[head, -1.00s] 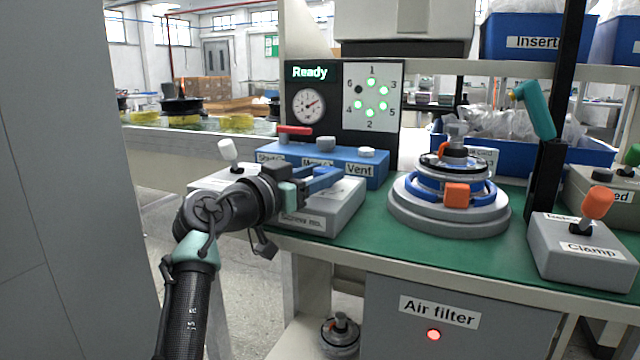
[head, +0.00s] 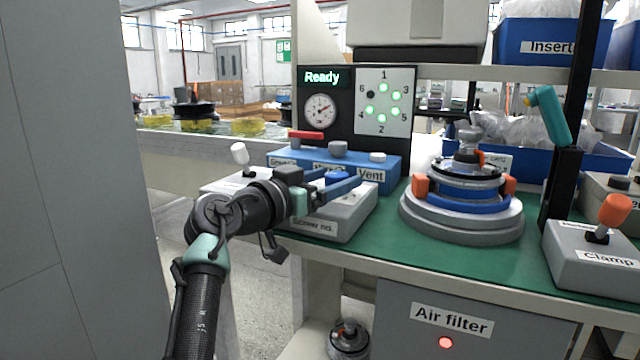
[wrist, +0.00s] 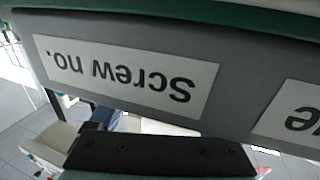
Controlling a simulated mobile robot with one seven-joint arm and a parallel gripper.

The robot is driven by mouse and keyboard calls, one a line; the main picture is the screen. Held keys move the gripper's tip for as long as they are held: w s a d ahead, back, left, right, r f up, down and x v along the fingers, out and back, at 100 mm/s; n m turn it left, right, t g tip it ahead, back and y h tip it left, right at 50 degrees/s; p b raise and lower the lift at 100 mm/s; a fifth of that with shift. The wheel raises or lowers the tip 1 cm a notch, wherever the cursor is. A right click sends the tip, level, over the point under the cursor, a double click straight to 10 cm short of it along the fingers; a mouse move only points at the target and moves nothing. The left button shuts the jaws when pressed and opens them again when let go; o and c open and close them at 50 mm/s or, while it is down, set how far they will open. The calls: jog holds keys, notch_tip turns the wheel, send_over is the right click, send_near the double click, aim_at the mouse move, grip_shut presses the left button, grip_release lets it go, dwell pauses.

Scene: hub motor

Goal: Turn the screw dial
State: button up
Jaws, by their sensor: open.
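The grey box labelled "Screw no." (head: 312,228) stands at the front left of the green bench. A dark blue rounded piece (head: 337,176), apparently the screw dial, shows above the box between my gripper's blue fingers. My gripper (head: 346,179) is open over the box, reaching in from the left. Whether the fingers touch the dial cannot be told. In the wrist view the "Screw no." label (wrist: 125,75) is upside down and close, and the dial is not visible.
Behind stands the blue box with the "Vent" label (head: 371,174). The round grey fixture with orange blocks (head: 460,215) is to the right, then the "Clamp" lever box (head: 590,255). The panel reads "Ready" (head: 322,77); lamp 6 (head: 370,95) is dark, the others green.

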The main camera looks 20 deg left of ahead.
jog(key=p+v, duration=0.3)
jog(key=v, duration=1)
jog(key=shift+w, duration=0.1)
dwell(1.3)
